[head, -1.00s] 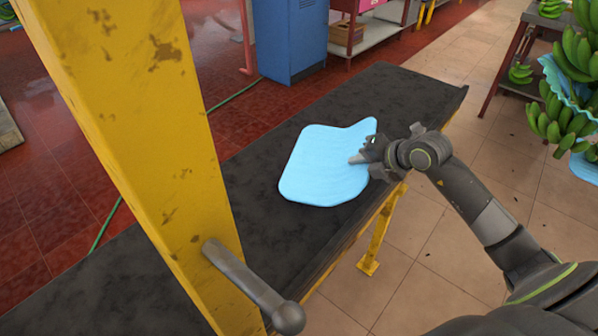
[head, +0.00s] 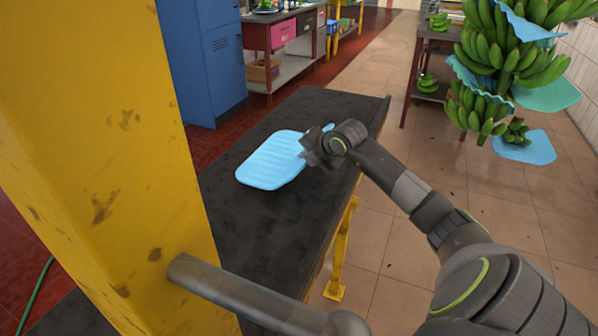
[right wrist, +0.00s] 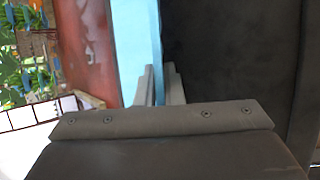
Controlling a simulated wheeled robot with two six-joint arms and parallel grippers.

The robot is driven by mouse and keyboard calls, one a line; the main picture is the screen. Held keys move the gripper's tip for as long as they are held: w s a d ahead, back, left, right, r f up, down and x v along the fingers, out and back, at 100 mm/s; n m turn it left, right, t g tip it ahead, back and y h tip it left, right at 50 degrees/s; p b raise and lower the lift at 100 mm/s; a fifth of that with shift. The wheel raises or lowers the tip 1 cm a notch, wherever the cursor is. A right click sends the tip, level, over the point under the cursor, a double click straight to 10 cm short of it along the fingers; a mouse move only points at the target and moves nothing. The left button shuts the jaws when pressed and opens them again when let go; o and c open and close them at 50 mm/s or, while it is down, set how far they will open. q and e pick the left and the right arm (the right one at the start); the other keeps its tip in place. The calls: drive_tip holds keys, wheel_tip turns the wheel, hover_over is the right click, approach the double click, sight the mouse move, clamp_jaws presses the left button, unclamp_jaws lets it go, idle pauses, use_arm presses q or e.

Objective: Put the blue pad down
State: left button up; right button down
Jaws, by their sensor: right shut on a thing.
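The light blue pad (head: 270,163) is over the dark tabletop of the long bench (head: 262,235), near its right edge in the head view. It looks close to flat; I cannot tell if it touches the surface. My right gripper (head: 306,156) is shut on the pad's right edge. In the right wrist view the pad (right wrist: 132,45) shows edge-on as a blue strip, running between the two fingers (right wrist: 158,85). My left gripper is not in view.
A yellow post (head: 105,150) with a grey bar (head: 235,290) stands close at the left. A blue cabinet (head: 205,60) is behind the bench. Banana bunches (head: 500,55) hang at the upper right, with another blue pad (head: 525,147). Bare bench top lies around the held pad.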

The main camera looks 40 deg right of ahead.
drive_tip(key=shift+a+f, duration=0.1)
drive_tip(key=shift+f, duration=2)
drive_tip(key=shift+f, duration=0.1)
drive_tip(key=c, duration=1.5)
unclamp_jaws()
drive_tip(key=shift+c, duration=0.2)
